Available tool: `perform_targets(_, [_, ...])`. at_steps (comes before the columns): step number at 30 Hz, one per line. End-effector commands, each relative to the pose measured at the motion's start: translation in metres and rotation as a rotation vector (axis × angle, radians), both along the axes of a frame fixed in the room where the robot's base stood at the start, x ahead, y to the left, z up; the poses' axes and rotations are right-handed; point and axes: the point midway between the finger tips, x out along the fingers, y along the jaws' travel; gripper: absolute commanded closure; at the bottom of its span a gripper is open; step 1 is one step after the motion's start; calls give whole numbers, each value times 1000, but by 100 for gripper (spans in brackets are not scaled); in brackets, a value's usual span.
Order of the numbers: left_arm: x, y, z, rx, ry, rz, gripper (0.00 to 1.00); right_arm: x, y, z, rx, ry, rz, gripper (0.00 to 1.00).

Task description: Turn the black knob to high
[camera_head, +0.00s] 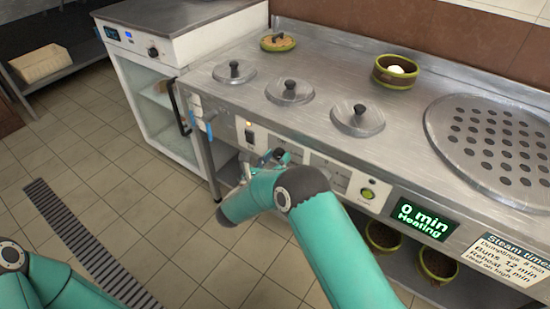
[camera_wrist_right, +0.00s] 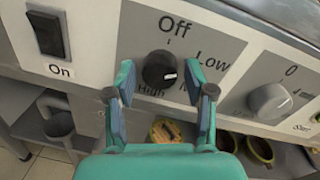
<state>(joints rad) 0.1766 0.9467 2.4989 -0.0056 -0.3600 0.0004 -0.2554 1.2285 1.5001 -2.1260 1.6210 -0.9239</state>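The black knob (camera_wrist_right: 160,70) sits on the steel front panel (camera_wrist_right: 215,30) in the right wrist view. Labels around it read "Off" above, "Low" at right, one starting with "M" at lower right, partly covered, and "High" below. Its white mark lies on its lower right side, between "Low" and "High". My right gripper (camera_wrist_right: 159,88) is open, one finger on each side of the knob, with gaps visible. In the head view my right gripper (camera_head: 270,158) is at the counter's front panel and my arm hides part of it. My left gripper is out of view.
Left of the knob is a black switch (camera_wrist_right: 47,34) marked "On"; right of it is a grey knob (camera_wrist_right: 268,101). A green-lit button (camera_head: 368,193) and a display (camera_head: 422,219) reading "0 min Heating" are farther right. Bowls (camera_head: 437,265) stand on the shelf below.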

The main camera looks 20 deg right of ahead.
Motion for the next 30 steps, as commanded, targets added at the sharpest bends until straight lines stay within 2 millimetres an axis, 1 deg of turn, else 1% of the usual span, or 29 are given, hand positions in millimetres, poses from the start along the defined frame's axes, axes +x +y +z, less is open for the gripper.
perform_targets(1, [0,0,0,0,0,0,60,0,0,0,0,0,1,60])
perform_targets(6, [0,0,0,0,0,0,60,0,1,0,0,0,2,88])
perform_targets(8, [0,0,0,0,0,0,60,0,1,0,0,0,2,97])
perform_targets(9, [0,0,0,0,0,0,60,0,4,0,0,-1,2,97])
perform_targets(14, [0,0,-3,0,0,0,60,1,3,-1,6,-8,4,97])
perform_targets(20, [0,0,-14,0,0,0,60,1,3,-3,41,-53,6,97])
perform_targets(26, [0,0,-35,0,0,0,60,1,2,-5,114,-149,6,97])
perform_targets(30, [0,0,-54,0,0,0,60,1,2,-6,187,-242,7,97])
